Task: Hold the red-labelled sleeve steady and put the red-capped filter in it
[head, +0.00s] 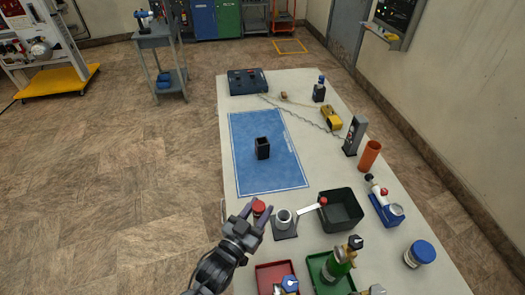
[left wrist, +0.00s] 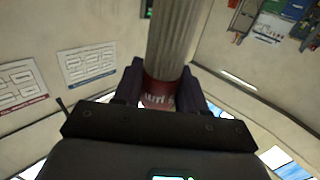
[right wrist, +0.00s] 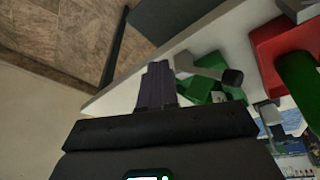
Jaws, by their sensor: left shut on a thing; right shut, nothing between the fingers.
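My left gripper (head: 255,212) is shut on the red-capped filter (head: 259,207), above the near left edge of the table. In the left wrist view, the fingers grip the filter's red band with white lettering, and its grey ribbed body (left wrist: 173,40) extends away from them. A dark, open-topped upright holder (head: 263,148) stands on the blue mat, apart from the gripper. It may be the sleeve, but I see no red label on it. My right gripper (right wrist: 157,85) is shut and empty in the right wrist view; I cannot make it out in the head view.
The blue mat (head: 255,178) is clear around the holder.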

